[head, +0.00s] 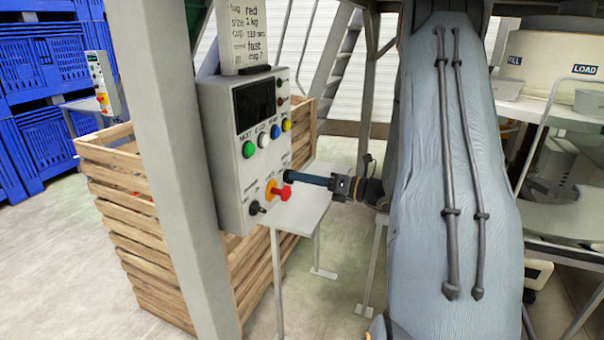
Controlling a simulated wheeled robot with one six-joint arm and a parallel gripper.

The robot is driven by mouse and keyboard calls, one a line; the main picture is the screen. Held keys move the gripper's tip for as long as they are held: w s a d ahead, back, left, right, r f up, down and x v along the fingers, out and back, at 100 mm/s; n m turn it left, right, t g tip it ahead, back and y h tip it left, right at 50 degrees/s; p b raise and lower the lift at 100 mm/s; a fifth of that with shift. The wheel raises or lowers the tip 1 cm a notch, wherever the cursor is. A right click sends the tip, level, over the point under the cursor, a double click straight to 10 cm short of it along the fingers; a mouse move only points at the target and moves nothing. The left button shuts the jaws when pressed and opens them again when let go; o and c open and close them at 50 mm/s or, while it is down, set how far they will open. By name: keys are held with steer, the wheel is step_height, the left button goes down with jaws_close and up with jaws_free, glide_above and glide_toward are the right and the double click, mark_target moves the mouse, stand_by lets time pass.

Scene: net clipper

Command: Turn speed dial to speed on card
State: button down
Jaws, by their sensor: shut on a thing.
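The grey control box (240,180) is fixed to a post left of centre. A white card (250,35) stands on top of it; its lines include "red", "1 kg" and "fast", and some text is too small to read. My gripper (290,176) reaches in from the right, its tips at the right side of the box's front face, below a small label. It is shut on the speed dial there. The tips hide the dial, so its pointer and setting cannot be read.
Beside my gripper, below left, is a red knob on a yellow base (278,190), with a black switch (257,207) lower left. Green (249,149), white, blue and yellow buttons sit above. A dark screen (254,105) tops the panel. A wooden crate (125,210) stands behind.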

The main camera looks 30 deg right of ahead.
steer(key=shift+m+p, duration=0.55)
steer(key=shift+m, duration=0.45)
steer(key=c, duration=1.9)
jaws_free()
steer(key=shift+o, duration=0.2)
steer(key=b+v, duration=0.2)
steer(key=v, duration=0.6)
